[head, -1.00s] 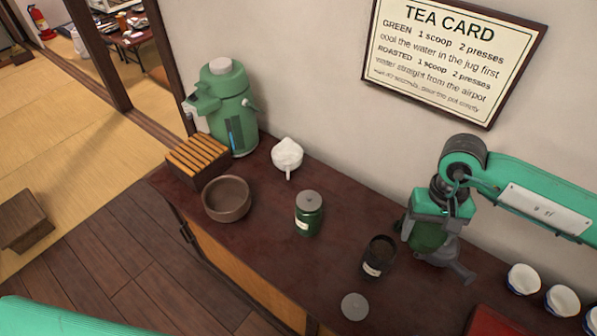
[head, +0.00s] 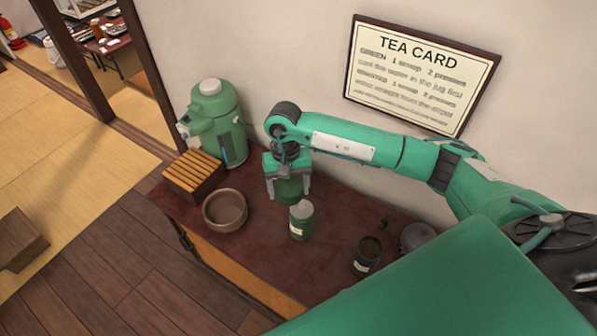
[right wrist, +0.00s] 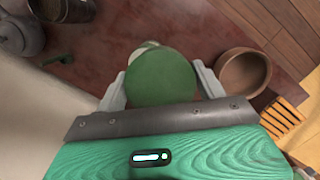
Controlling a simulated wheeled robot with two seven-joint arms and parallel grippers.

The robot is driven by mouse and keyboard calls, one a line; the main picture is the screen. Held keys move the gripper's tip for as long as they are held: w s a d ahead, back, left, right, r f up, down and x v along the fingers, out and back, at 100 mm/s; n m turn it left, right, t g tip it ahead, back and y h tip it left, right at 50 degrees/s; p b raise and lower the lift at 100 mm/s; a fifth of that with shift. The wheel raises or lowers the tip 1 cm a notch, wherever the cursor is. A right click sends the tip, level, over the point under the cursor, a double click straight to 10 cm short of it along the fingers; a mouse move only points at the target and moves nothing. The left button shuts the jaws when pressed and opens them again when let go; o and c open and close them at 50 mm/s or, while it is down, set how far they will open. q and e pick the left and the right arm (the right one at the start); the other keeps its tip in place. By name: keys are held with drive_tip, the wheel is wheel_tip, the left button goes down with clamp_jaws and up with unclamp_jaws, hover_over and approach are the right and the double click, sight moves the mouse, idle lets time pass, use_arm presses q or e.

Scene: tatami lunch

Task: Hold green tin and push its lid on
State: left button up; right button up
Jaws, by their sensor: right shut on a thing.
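The green tin (head: 300,228) stands upright on the dark red counter, with a pale label and its grey lid (head: 301,208) on top. I cannot tell whether the lid is fully down. My right gripper (head: 288,190) is just behind the tin, fingers down, shut on a round green thing (right wrist: 162,78) that I cannot identify. In the right wrist view this green thing fills the space between the fingers and hides most of what is below. A pale bit just past its edge may be the tin's lid. My left gripper is not in view.
A brown bowl (head: 225,210), slatted wooden box (head: 193,174) and green airpot (head: 215,120) stand left. An open dark tin (head: 366,256) and grey teapot (head: 417,237) stand right, with a small green thing (head: 383,222) near the teapot. The wall is close behind.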

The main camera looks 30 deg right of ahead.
sight(302, 206)
drive_tip(key=d+m+p, duration=0.1)
drive_tip(key=p, duration=0.1)
drive_tip(key=d+f+m+p, duration=0.1)
drive_tip(key=d+p, duration=0.1)
drive_tip(key=p, duration=0.1)
drive_tip(key=shift+m+y, duration=0.3)
drive_tip(key=shift+d+f+p, duration=0.2)
drive_tip(key=shift+f+p, duration=0.05)
drive_tip(key=shift+p, duration=0.05)
drive_tip(key=shift+s+d+f+m, duration=0.1)
drive_tip(key=shift+d+f+m, duration=0.1)
drive_tip(key=shift+f+m, duration=0.15)
use_arm(q)
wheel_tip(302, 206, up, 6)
drive_tip(key=b, duration=0.1)
use_arm(e)
drive_tip(key=shift+w+d+x, duration=0.15)
drive_tip(key=shift+w+x, duration=0.05)
drive_tip(key=shift+x, duration=0.85)
drive_tip(key=shift+w+d+x, duration=0.1)
drive_tip(key=shift+w+x, duration=0.1)
drive_tip(key=shift+x, duration=0.9)
use_arm(q)
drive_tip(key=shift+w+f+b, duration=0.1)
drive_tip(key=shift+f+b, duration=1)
drive_tip(key=shift+b, duration=0.25)
use_arm(e)
drive_tip(key=shift+f, duration=0.5)
